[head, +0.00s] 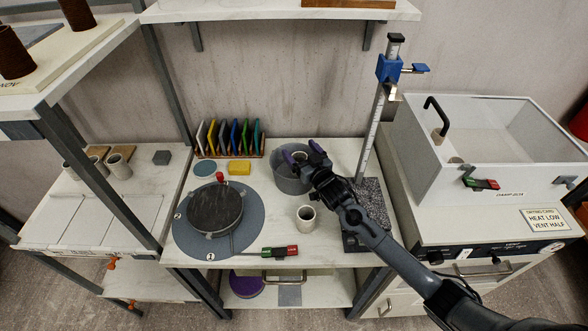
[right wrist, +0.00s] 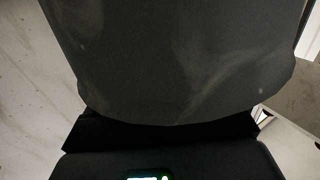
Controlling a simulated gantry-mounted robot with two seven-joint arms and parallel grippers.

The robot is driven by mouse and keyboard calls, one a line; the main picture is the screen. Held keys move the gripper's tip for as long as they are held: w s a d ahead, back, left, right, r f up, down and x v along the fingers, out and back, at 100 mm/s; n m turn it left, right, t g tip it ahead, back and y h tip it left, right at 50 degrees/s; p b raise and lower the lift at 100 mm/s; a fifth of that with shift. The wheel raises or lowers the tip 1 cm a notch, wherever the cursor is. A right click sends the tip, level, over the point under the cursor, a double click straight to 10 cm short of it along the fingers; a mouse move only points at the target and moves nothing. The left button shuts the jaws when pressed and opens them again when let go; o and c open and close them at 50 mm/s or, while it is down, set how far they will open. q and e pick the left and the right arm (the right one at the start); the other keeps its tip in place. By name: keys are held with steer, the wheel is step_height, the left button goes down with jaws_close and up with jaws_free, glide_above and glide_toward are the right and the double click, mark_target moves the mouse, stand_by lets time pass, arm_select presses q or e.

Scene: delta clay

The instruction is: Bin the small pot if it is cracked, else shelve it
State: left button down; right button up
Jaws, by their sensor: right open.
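A small pale pot (head: 306,219) stands upright on the middle table; no crack can be made out at this size. A round grey bin (head: 289,184) stands behind it. Another pale pot rim (head: 300,156) shows at the bin, between my right fingertips; its lower part is hidden, and I cannot tell whether it touches them. My right gripper (head: 304,153) is open over the bin, its purple-tipped fingers apart. The right wrist view is mostly filled by a dark, smudged surface. My left gripper is not in view.
A dark turntable disc (head: 215,208) lies left of the pot. A height gauge (head: 374,125) on a dark stone block stands right. A damp box (head: 490,140) is further right. Several pots, including one pot (head: 118,165), stand on the left shelf. Coloured cards (head: 228,137) stand behind.

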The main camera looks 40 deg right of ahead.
steer(key=s+a+p, duration=0.1)
steer(key=s, duration=0.9)
steer(key=shift+a, duration=0.25)
